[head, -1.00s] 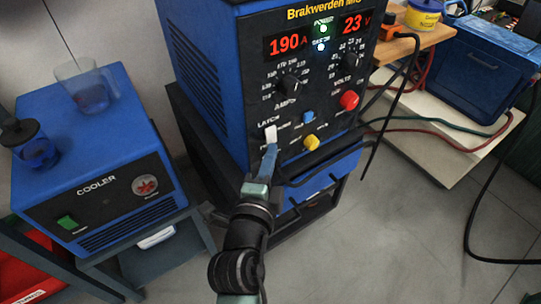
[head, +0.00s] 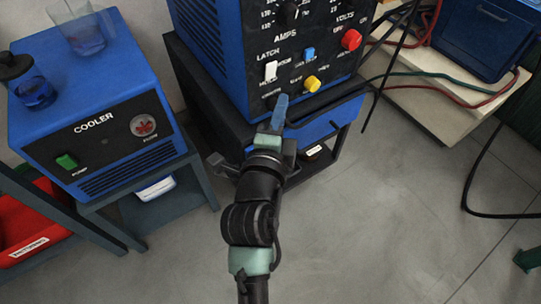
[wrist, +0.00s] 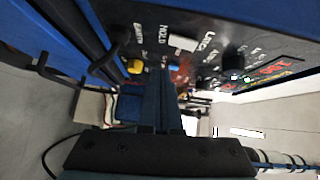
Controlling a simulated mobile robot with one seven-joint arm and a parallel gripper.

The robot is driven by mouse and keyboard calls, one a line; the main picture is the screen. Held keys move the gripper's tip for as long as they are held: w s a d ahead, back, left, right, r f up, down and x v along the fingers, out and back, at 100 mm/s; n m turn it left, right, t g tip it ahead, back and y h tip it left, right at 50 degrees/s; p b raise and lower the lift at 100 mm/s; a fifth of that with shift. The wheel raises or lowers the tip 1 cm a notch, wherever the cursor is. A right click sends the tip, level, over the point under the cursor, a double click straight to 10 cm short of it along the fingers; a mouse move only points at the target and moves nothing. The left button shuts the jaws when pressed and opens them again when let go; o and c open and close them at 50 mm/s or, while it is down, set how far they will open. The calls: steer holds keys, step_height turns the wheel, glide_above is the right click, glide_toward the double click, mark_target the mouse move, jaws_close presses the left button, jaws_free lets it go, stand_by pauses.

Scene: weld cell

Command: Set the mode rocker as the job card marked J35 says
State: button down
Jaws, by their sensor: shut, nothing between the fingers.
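The white mode rocker (head: 271,70) is on the front panel of the blue welder (head: 212,45), under the word LATCH. The rocker also shows in the wrist view (wrist: 183,42), beside the words LATCH and HOLD. Which end of it is pressed in I cannot tell. My gripper (head: 281,99) is shut and empty, its blue fingers just below the rocker in the head view, with a small gap. In the wrist view the closed fingertips (wrist: 159,80) point toward the panel, apart from the rocker. No card marked J35 is readable in these frames.
A blue button (head: 309,55), a yellow button (head: 312,84) and a red button (head: 351,40) sit right of the rocker. The blue cooler (head: 100,95) with a green switch (head: 66,161) stands left. Cables hang at the right. The floor (head: 390,210) is clear at lower right.

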steer(key=s+a, duration=0.2)
steer(key=s, duration=0.7)
steer(key=shift+s+f, duration=0.15)
steer(key=shift+f, duration=0.3)
steer(key=w+d+r+n+t+p, duration=0.1)
steer(key=w+r+n, duration=0.1)
steer(key=r, duration=0.5)
steer(key=w+d+r+n+t+p, duration=0.1)
steer(key=w+r+n+t+p, duration=0.1)
steer(key=r, duration=0.6)
steer(key=s+r+n+t+y+p, duration=0.1)
steer(key=s+r+n+t, duration=0.3)
steer(key=r, duration=0.8)
steer(key=s+r+n+t+y+p, duration=0.15)
steer(key=r+n, duration=0.45)
steer(key=r, duration=0.6)
steer(key=s+r+n+t+p, duration=0.25)
steer(key=r+n, duration=0.25)
steer(key=r, duration=0.7)
step_height(320, 180, up, 38)
steer(key=p, duration=3.7)
steer(key=shift+s+r+g, duration=0.15)
steer(key=shift+s+g, duration=0.15)
steer(key=shift+g, duration=0.1)
